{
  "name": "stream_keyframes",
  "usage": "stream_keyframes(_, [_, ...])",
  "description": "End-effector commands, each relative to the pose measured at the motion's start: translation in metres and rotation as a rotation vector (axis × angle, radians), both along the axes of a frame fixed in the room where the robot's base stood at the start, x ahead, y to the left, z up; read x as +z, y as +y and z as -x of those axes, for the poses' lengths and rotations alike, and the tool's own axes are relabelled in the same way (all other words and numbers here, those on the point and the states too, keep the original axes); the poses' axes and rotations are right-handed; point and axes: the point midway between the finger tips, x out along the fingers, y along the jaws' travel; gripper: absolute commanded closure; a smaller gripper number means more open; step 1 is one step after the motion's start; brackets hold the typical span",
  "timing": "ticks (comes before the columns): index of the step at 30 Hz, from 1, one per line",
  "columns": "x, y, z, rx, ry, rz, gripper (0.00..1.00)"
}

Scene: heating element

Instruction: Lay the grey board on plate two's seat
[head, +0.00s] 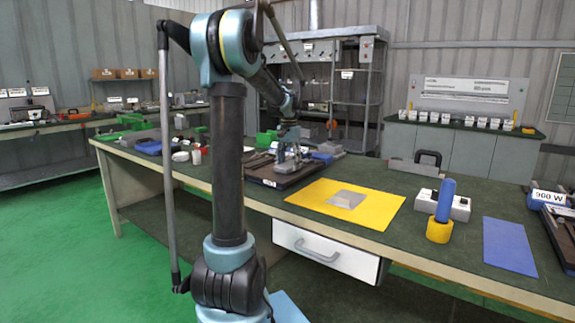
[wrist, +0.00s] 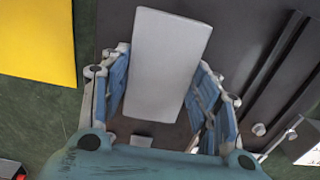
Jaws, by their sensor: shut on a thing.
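My gripper (head: 291,160) is over a dark plate (head: 262,172) on the green bench. In the wrist view, a pale grey board (wrist: 168,50) lies between the blue finger pads of my gripper (wrist: 160,88), which is shut on it. The same dark plate (wrist: 250,25) shows beneath the board, with dark raised bars on its right. The head view does not show the held board clearly, and I cannot tell whether it touches the plate. The plate's label is too small to read, so I cannot confirm it as plate two.
A yellow mat (head: 380,211) with a flat grey piece (head: 346,200) lies right of the plate. Further right are a blue cylinder in a yellow base (head: 439,230), a white switch box (head: 460,207), a blue mat (head: 509,249) and another dark plate (head: 562,236) by a "900 W" sign.

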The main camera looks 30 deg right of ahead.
Motion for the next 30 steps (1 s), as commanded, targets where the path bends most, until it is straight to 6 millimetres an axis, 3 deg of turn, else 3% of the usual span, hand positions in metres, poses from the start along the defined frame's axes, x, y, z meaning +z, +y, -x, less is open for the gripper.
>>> stream_keyframes(10, [-0.003, 0.0, 0.0, 0.0, 0.0, 0.0, 0.68])
stream_keyframes(11, [-0.003, 0.0, 0.0, 0.0, 0.0, 0.0, 0.37])
stream_keyframes(13, [-0.003, 0.0, 0.0, 0.0, 0.0, 0.0, 0.24])
stream_keyframes(25, [0.0, 0.0, 0.0, 0.0, 0.0, 0.0, 0.24])
stream_keyframes(30, [0.016, 0.0, 0.0, -0.001, 0.0, 0.0, 0.24])
